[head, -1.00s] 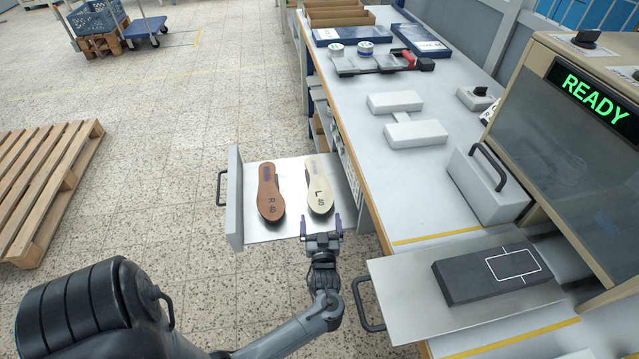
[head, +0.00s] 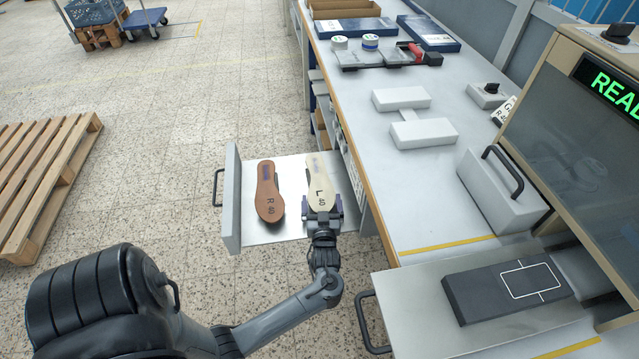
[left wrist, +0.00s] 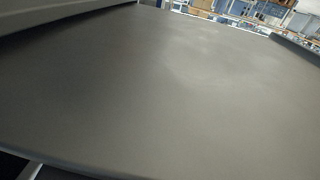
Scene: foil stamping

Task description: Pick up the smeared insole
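A cream insole (head: 319,180) marked L 40 and a brown insole (head: 269,192) marked R 40 lie side by side in the pulled-out drawer (head: 290,231). Each has a bluish mark near its far end; I cannot tell from the marks which one is smeared. My left gripper (head: 322,211) is at the near end of the cream insole, its fingers spread on either side of it and hiding part of that end. Contact with the insole cannot be made out. The left wrist view shows mostly a close grey surface, with no insole recognizable. My right gripper is out of view.
The bench edge is right of the drawer. A plate (head: 415,310) bearing a dark block (head: 508,287) sticks out at front right, beside a machine (head: 600,130) and a handled grey block (head: 500,185). A wooden pallet (head: 45,180) lies left; the floor between is clear.

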